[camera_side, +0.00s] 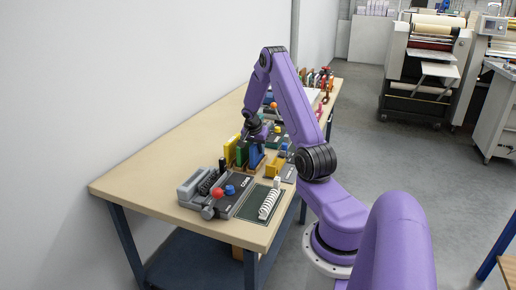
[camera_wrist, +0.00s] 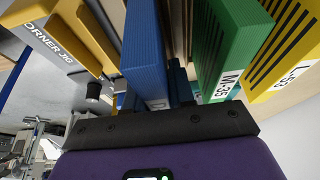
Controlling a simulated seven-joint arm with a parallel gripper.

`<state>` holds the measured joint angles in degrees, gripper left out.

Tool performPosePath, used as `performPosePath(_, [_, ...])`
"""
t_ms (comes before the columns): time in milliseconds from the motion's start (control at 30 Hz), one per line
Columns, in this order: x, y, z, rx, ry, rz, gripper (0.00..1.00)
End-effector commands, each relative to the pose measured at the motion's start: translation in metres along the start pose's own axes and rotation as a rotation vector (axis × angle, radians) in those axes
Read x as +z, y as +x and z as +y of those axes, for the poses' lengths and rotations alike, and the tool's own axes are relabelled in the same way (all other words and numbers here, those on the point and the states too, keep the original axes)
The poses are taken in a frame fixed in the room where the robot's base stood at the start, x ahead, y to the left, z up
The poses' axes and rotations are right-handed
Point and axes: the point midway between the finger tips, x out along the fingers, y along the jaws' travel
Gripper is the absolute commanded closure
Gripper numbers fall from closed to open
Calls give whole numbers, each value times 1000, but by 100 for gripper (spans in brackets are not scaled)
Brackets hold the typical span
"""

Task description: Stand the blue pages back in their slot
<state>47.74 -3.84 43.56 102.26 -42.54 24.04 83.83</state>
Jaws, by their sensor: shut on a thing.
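The blue pages (camera_side: 256,158) are a thick upright block in the middle of the table, under my gripper (camera_side: 257,137). In the wrist view the blue pages (camera_wrist: 144,48) stretch away from my gripper, which is shut on them. The green pages (camera_side: 241,153) and yellow pages (camera_side: 229,149) stand to the left of the blue ones. In the wrist view the green block (camera_wrist: 228,45), marked M-35, and the yellow block (camera_wrist: 293,45) lie right of the blue one, with a gap beside it. The slot and the lower edge of the blue pages are hidden.
A yellow corner jig (camera_side: 274,168) is close on the right, also seen in the wrist view (camera_wrist: 72,28). A grey comb machine (camera_side: 232,195) with a red knob (camera_side: 217,192) and a white coil on a dark mat (camera_side: 252,203) are at the near end of the table (camera_side: 150,175).

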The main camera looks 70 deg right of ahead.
Motion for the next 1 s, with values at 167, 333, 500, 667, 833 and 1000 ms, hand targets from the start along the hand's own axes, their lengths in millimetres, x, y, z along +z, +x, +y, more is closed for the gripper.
performPosePath(167, [0, 2, 0, 0, 0, 1, 100])
performPosePath(333, [2, 5, 0, 0, 1, 1, 100])
performPosePath(500, [3, 7, 0, 0, 0, 1, 100])
performPosePath(667, [3, 10, 0, 0, 0, 2, 100])
performPosePath(833, [5, 12, 0, 0, 1, 1, 100])
performPosePath(1000, [5, 12, 0, 0, 1, 2, 66])
